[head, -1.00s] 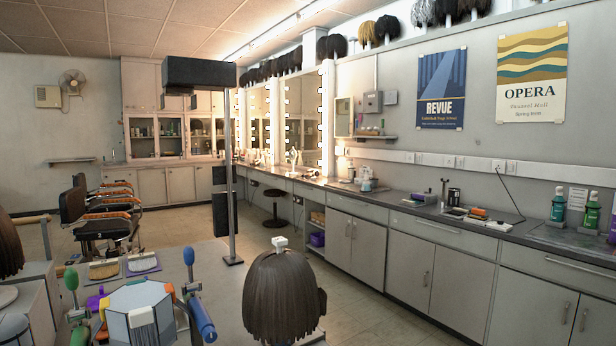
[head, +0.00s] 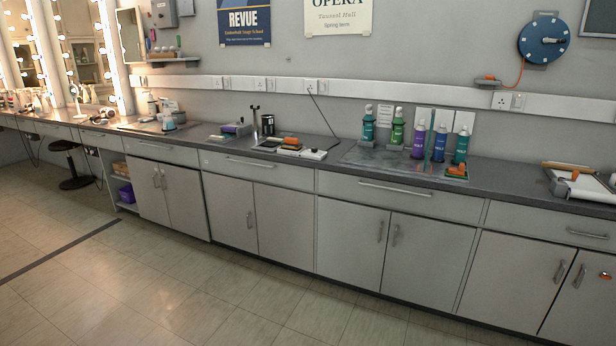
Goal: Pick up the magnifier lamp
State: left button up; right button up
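I cannot make out the magnifier lamp for sure. A small white stand with a rounded head (head: 77,100) is on the dark counter (head: 225,143) by the lit mirrors at the far left. It is too small to tell whether it is the magnifier lamp. Neither of my grippers is in this view.
Several spray bottles (head: 397,128) stand on a mat on the counter. A black cup (head: 267,125) and small tools sit left of them. A tray (head: 583,184) is at the right. A dark stool (head: 73,172) is under the left counter. The tiled floor (head: 190,285) is clear.

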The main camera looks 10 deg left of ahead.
aim_at(78, 109)
jog(key=i+u, duration=0.45)
jog(key=i, duration=0.2)
jog(key=i+l+u, duration=0.25)
jog(key=i+u, duration=0.2)
jog(key=i, duration=0.15)
jog(key=i+j+u, duration=0.2)
jog(key=i+u, duration=1.1)
jog(key=u, duration=0.15)
jog(key=i+u, duration=0.2)
jog(key=i, duration=2.55)
jog(key=i+z, duration=0.15)
jog(key=i, duration=1.5)
jog(key=i+j+z, duration=0.1)
jog(key=i, duration=0.75)
jog(key=i+z, duration=0.15)
jog(key=i, duration=0.35)
jog(key=i+z, duration=0.2)
jog(key=i, duration=0.35)
jog(key=i+j+z, duration=0.15)
jog(key=i, duration=0.35)
